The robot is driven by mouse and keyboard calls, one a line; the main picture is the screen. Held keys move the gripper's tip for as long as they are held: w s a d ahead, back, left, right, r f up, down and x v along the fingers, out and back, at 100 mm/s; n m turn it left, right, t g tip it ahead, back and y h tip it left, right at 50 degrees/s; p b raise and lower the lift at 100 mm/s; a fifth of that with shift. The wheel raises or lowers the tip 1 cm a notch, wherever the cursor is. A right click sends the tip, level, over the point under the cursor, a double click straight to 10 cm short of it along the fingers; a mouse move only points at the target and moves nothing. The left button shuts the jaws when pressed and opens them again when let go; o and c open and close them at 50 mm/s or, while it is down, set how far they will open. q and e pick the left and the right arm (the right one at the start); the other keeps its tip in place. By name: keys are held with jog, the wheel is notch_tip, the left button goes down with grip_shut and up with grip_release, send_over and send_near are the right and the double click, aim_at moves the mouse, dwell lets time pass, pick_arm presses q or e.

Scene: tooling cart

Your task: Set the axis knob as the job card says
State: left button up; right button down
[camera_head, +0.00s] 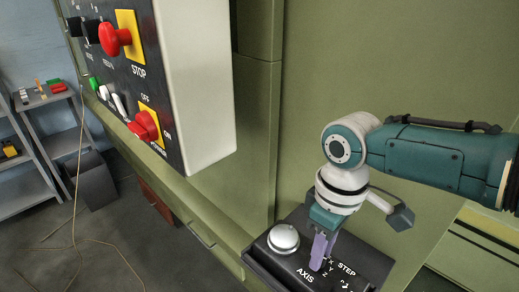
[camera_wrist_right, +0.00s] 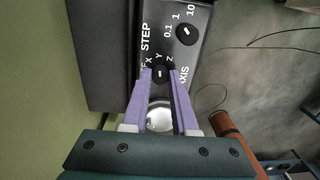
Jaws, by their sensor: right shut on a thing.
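The black axis knob (camera_wrist_right: 162,73) sits on the pendant box (camera_head: 290,262) beside the letters X, Y and Z. My right gripper (camera_wrist_right: 161,76) is shut on the axis knob, one purple finger on each side of it. In the head view my right gripper (camera_head: 321,262) points down at the box and mostly hides this knob. The knob has a short white mark; I cannot tell surely which letter it points at. The step knob (camera_wrist_right: 187,34), with 0.1, 1 and 10 around it, stands apart from the fingers. No job card shows. My left gripper is out of view.
A silver dome button (camera_head: 284,239) sits left of my right gripper; it also shows between the fingers in the wrist view (camera_wrist_right: 160,117). A control panel (camera_head: 195,80) with red knobs juts out at upper left. Grey shelves (camera_head: 35,155) stand far left.

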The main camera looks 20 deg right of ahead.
jog(key=shift+m, duration=0.3)
dwell(0.4)
jog(key=c, duration=0.7)
grip_release()
jog(key=shift+r, duration=0.2)
notch_tip(320, 180, up, 10)
jog(key=p, duration=0.1)
jog(key=shift+d+f, duration=0.2)
jog(key=shift+w, duration=0.1)
